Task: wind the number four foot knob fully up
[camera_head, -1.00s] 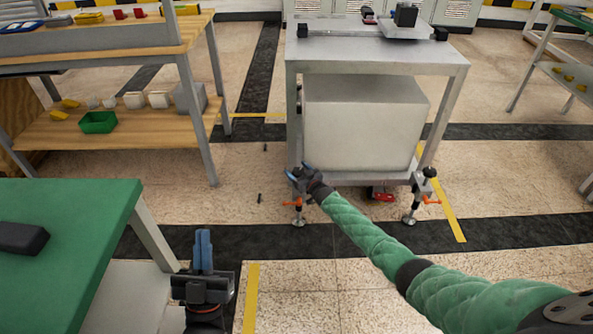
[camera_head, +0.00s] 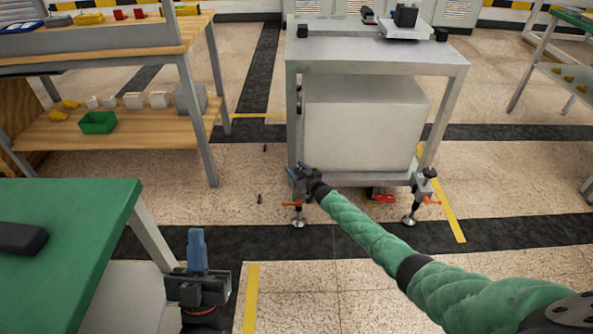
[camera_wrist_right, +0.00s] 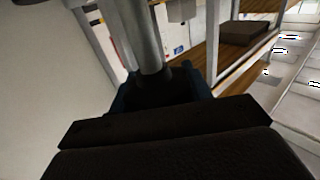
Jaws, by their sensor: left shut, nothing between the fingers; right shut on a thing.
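The grey cart (camera_head: 375,67) stands on adjustable feet. My right gripper (camera_head: 296,174) is at its front left foot (camera_head: 298,213), shut on the dark knob at the top of that foot. In the right wrist view the dark knob (camera_wrist_right: 165,88) sits between the blue fingers below a metal post; its underside is hidden. No number is readable on it. The front right foot has its own black knob (camera_head: 430,172), and nothing touches it. My left gripper (camera_head: 197,250) is shut and empty, pointing up beside the green table.
A green-topped table (camera_head: 70,230) is at the lower left. A wooden shelf bench (camera_head: 150,140) stands at the back left. A large pale box (camera_head: 362,125) fills the cart's lower shelf. The floor in front of the cart is clear apart from my right arm.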

